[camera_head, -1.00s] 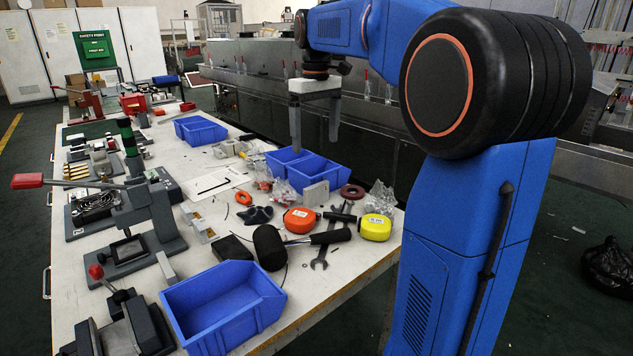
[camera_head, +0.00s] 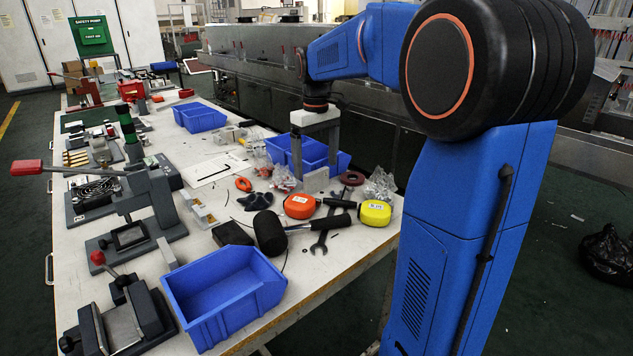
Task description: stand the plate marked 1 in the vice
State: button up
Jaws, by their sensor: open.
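My gripper (camera_head: 315,168) is open and points down at the far right part of the bench. Its fingers straddle the top of a small light-grey plate (camera_head: 316,181), which stands upright beside blue bins. I see no clear contact, and no number is legible on it. Another narrow grey plate-like piece (camera_head: 168,253) stands nearer, left of the large blue bin. A dark grey vice-like fixture (camera_head: 150,322) with a red-knobbed handle sits at the near left corner; a pale flat face shows between its dark sides. I cannot tell whether its jaws hold anything.
Blue bins (camera_head: 318,152) stand right behind the gripper. An orange tape measure (camera_head: 299,206), a yellow one (camera_head: 375,213), a mallet (camera_head: 270,234) and wrenches lie in front. A large blue bin (camera_head: 222,300) stands near. A red-handled press (camera_head: 145,205) rises at left.

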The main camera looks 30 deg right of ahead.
aim_at(318, 172)
jog(key=shift+s+d+f, duration=0.1)
jog(key=shift+f, duration=1.2)
jog(key=shift+s+d+f, duration=0.1)
jog(key=shift+f, duration=1.2)
jog(key=c, duration=1.4)
jog(key=shift+r, duration=0.1)
notch_tip(318, 172, up, 10)
